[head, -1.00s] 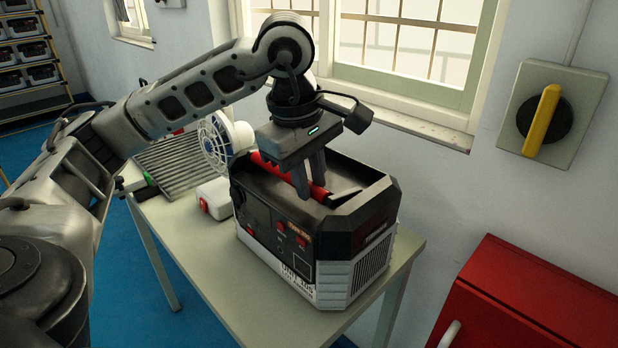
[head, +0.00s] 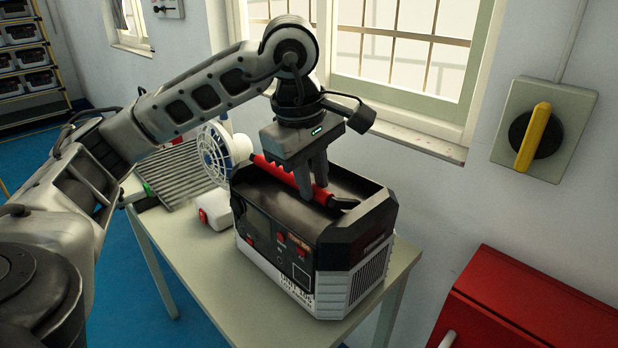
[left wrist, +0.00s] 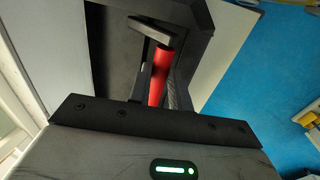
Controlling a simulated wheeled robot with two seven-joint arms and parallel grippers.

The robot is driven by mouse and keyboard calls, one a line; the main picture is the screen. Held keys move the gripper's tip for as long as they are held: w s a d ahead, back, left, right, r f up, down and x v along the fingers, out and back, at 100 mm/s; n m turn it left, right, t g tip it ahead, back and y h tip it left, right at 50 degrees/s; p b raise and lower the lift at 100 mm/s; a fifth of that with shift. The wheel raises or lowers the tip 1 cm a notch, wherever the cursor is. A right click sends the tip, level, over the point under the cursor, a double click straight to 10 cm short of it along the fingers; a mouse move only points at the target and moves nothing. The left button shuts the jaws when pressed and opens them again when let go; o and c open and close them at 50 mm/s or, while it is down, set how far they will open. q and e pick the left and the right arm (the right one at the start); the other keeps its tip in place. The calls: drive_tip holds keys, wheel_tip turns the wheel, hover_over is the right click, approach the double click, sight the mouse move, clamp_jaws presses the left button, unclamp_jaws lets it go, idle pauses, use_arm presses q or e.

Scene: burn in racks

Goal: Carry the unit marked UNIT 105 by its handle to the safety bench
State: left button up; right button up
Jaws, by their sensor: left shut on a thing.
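The unit marked UNIT 105 (head: 334,254) is a black and light grey box with red switches on its front. It stands upright on the pale bench top, and its marking is partly legible low on the front. Its red handle (head: 273,170) spans the recess in its top, with a black end piece at the right. My left gripper (head: 314,192) comes down from above and is shut on the red handle. The left wrist view also shows the red handle (left wrist: 162,75) between the fingers. My right gripper is not in view.
Behind the unit, a blue and white fan (head: 222,155), a small white box with a red part (head: 215,210) and a ribbed grey panel (head: 178,172) share the bench (head: 205,268). A red cabinet (head: 540,310) stands at right. A yellow-handled wall switch (head: 533,137) hangs above it.

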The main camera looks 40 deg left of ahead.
use_arm(q)
drive_tip(key=shift+w+r+p, duration=0.4)
drive_tip(key=shift+w+r, duration=0.1)
drive_tip(key=shift+r, duration=0.05)
drive_tip(key=shift+w+d+r+p, duration=0.1)
drive_tip(key=shift+w+r+p, duration=0.25)
drive_tip(key=shift+w, duration=0.1)
drive_tip(key=shift+w+d+r+p, duration=0.1)
drive_tip(key=shift+w+r+p, duration=0.1)
drive_tip(key=shift+w+p, duration=0.2)
drive_tip(key=o, duration=0.3)
drive_tip(key=shift+w, duration=0.55)
drive_tip(key=o, duration=0.3)
drive_tip(key=shift+w+p, duration=0.3)
drive_tip(key=shift+w, duration=0.05)
drive_tip(key=shift+o, duration=0.2)
drive_tip(key=shift+w+f, duration=0.2)
drive_tip(key=shift+w, duration=0.05)
drive_tip(key=c, duration=0.3)
drive_tip(key=o, duration=0.5)
drive_tip(key=shift+o, duration=0.3)
drive_tip(key=shift+r, duration=0.2)
drive_tip(key=o, duration=1)
drive_tip(key=shift+r, duration=0.1)
